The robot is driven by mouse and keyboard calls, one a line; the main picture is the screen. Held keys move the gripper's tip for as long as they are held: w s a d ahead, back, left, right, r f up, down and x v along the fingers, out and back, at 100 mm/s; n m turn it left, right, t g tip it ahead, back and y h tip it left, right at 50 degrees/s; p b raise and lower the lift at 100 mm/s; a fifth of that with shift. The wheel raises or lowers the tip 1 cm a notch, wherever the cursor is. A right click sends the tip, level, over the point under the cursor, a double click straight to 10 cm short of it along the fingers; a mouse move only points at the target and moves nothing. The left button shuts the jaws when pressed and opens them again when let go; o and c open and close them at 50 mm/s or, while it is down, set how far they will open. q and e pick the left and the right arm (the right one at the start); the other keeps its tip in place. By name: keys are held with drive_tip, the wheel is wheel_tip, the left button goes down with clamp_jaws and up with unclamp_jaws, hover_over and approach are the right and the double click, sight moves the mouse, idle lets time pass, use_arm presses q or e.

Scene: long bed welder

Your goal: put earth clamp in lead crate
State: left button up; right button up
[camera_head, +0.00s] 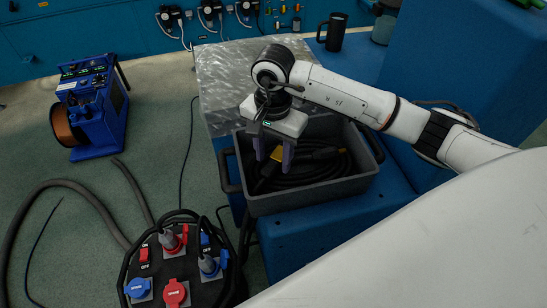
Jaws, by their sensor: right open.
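The lead crate (316,193) is a dark grey open bin with side handles, standing on a blue surface. Coiled black cable lies inside it. My left gripper is not in view.
A shiny metal plate (222,72) lies behind the crate. A black mug (333,32) stands at the back. A blue wire feeder (90,105) stands on the floor at left. A socket box (175,265) with plugs and hoses is at the front left.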

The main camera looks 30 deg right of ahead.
sight(273, 161)
wheel_tip(273, 161, up, 11)
drive_tip(key=shift+b, duration=0.35)
drive_tip(key=shift+f, duration=0.1)
